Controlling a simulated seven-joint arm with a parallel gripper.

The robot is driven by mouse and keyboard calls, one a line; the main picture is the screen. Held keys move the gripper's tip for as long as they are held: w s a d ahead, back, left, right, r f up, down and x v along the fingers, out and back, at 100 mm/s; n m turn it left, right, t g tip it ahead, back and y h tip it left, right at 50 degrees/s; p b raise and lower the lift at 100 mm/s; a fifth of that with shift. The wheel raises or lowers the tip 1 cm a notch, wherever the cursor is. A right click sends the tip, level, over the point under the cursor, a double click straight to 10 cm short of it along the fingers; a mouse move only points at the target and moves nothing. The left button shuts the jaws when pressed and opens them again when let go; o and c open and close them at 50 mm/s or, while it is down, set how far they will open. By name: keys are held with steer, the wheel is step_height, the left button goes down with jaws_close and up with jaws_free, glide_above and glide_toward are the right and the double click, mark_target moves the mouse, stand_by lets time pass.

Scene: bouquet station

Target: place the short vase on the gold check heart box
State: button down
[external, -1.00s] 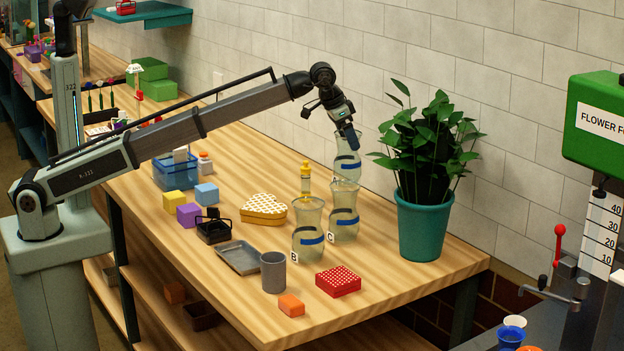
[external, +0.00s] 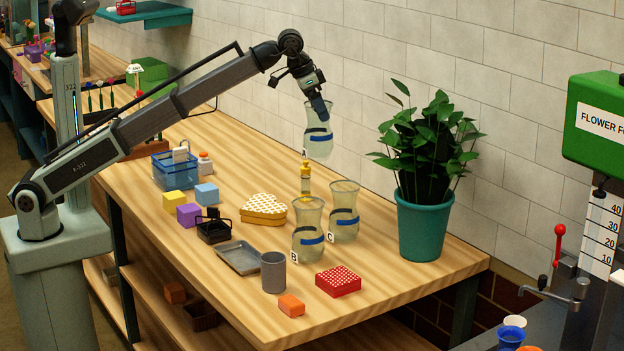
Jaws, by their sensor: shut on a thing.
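My gripper (external: 320,108) is shut on the rim of a clear glass vase (external: 318,143) with a blue band and a small white label, seemingly A. It holds this vase upright in the air, above and behind the other vases. The gold check heart box (external: 264,210) lies on the table to the lower left of the held vase, its top bare. Two similar vases stand on the table, vase B (external: 308,222) and vase C (external: 344,200). I cannot tell surely from their sizes which vase is the short one.
A yellow-topped bottle (external: 306,178) stands between the heart box and vase C. A black basket (external: 214,228), grey tray (external: 239,257), grey cup (external: 273,271) and red dotted box (external: 338,281) lie in front. A potted plant (external: 422,225) stands at right.

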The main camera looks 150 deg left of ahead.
steer(key=s+d+f, duration=0.2)
steer(key=s+d, duration=0.2)
steer(key=d, duration=0.3)
steer(key=s+d+f, duration=0.2)
steer(key=s+d, duration=0.1)
steer(key=d, duration=0.5)
step_height(320, 180, down, 9)
steer(key=shift+a, duration=0.15)
jaws_free()
steer(key=shift+f, duration=0.1)
steer(key=v, duration=1.2)
stand_by(0.3)
